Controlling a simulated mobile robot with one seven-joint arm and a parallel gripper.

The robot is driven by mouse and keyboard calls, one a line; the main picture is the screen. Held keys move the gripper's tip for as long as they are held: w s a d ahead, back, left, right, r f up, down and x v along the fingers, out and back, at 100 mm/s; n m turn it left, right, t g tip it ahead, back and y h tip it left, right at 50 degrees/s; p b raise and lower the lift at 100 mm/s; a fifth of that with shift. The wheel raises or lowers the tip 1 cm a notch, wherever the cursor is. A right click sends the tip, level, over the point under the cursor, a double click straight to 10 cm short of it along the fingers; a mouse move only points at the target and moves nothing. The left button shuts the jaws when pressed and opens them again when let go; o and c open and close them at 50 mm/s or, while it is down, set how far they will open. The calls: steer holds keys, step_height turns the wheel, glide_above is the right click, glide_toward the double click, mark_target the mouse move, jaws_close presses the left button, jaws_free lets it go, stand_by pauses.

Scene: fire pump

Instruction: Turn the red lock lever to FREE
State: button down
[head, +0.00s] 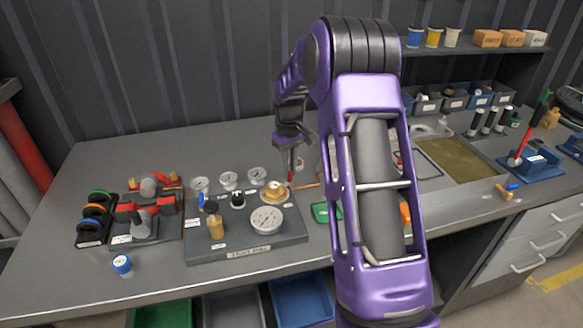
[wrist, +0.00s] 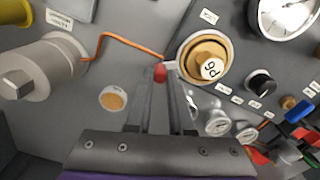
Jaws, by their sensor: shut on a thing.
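The red lock lever (wrist: 160,73) is a small red-tipped lever at the left edge of a round brass knob (wrist: 204,60) with a white disc on it. The same brass knob shows in the head view (head: 274,192) on the grey pump panel (head: 215,249). My gripper (wrist: 161,82) is shut on the lever's red end, its two long fingers on either side of the tip. In the head view my gripper (head: 291,172) reaches down beside the knob from behind.
A large white gauge (head: 266,220) and several small gauges surround the knob. A black knob (wrist: 262,84) is close by. An orange rod (wrist: 118,38) runs from a grey cylinder (wrist: 40,68) toward the knob. The bench front at left is mostly clear.

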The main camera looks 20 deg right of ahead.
mark_target(287, 182)
steer(key=shift+w+a+r+n, duration=0.1)
steer(key=shift+w+a+n, duration=0.2)
steer(key=shift+n, duration=0.4)
steer(key=c, duration=0.8)
jaws_free()
step_height(287, 182, up, 17)
steer(key=shift+r, duration=0.2)
